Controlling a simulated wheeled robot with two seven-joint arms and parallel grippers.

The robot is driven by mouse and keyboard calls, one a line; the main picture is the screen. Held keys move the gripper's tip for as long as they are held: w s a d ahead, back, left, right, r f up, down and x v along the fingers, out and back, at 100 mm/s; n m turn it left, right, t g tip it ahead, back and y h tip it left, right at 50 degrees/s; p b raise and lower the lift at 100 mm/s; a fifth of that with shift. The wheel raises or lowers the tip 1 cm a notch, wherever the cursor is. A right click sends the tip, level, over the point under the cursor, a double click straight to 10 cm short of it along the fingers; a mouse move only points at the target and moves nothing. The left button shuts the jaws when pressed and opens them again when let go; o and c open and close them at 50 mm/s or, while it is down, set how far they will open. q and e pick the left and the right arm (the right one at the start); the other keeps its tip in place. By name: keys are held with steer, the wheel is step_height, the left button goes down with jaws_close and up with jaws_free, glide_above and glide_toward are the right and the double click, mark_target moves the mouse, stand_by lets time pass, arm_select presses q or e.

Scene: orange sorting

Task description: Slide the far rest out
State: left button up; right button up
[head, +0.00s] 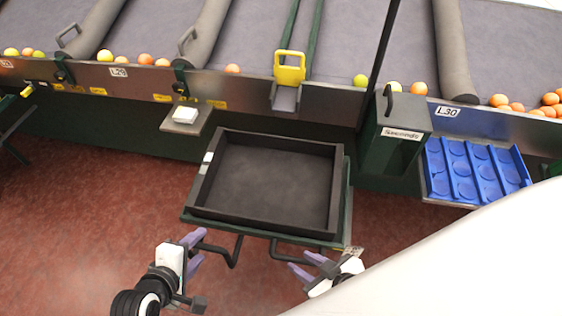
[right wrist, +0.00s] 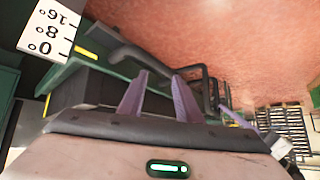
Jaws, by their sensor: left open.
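A black tray (head: 205,186) sits on a green stand (head: 347,205). Two bent black bars stick out from the stand's near edge, a left one (head: 236,250) and a right one (head: 285,256); black bars also show in the right wrist view (right wrist: 128,54). I cannot tell which part is the far rest. My left gripper (head: 194,251) is open and empty beside the left bar's left end. My right gripper (head: 308,266) is near the right bar; its fingers stand apart in the right wrist view (right wrist: 158,97), with the bars beyond them. Contact cannot be told.
A white angle scale (right wrist: 48,28) is beside the stand. Blue moulded trays (head: 478,172) lie on a shelf at the right. A green box (head: 397,130) stands between. Oranges lie along the conveyor edge at the back. A white surface covers the lower right.

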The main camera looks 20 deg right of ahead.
arm_select(q)
steer(key=shift+r, duration=2.2)
arm_select(e)
steer(key=shift+s+a+f, duration=0.15)
steer(key=shift+s+f, duration=0.1)
steer(key=shift+s, duration=0.15)
